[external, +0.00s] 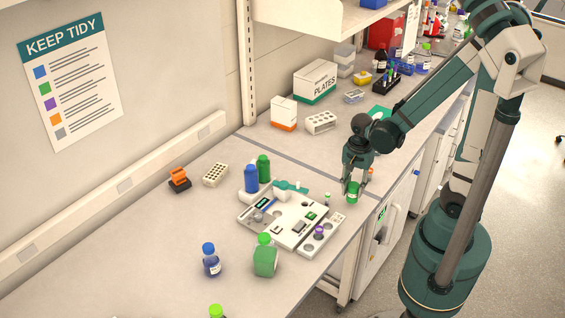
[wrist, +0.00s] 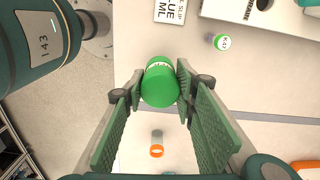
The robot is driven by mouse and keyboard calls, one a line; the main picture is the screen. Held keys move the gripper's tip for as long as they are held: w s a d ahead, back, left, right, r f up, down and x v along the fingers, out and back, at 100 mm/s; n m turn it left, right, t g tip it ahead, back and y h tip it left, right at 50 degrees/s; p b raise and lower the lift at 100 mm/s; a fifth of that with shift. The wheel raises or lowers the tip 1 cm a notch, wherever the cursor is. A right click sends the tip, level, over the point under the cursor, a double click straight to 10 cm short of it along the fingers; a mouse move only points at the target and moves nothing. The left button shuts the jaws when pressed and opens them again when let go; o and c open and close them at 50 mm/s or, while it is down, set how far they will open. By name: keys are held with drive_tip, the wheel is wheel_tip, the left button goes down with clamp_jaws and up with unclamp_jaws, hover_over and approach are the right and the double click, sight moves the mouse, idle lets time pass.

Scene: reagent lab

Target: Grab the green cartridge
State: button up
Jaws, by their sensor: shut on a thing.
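My gripper (external: 354,182) is shut on the green cartridge (external: 352,193), a short bright green cylinder, near the bench's front edge right of the white station. In the wrist view the green cartridge (wrist: 160,86) sits between the two fingertips (wrist: 158,78), with a pale label band partly visible at its far end. Both fingers touch its sides. I cannot tell whether it is clear of the bench top.
The white station (external: 283,221) lies left of my gripper. A green bottle (external: 265,258), blue-capped bottle (external: 211,262) and white rack (external: 320,123) stand around.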

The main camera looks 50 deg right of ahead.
drive_tip(key=shift+r+p, duration=0.5)
drive_tip(key=shift+r, duration=3.15)
drive_tip(key=shift+r, duration=0.1)
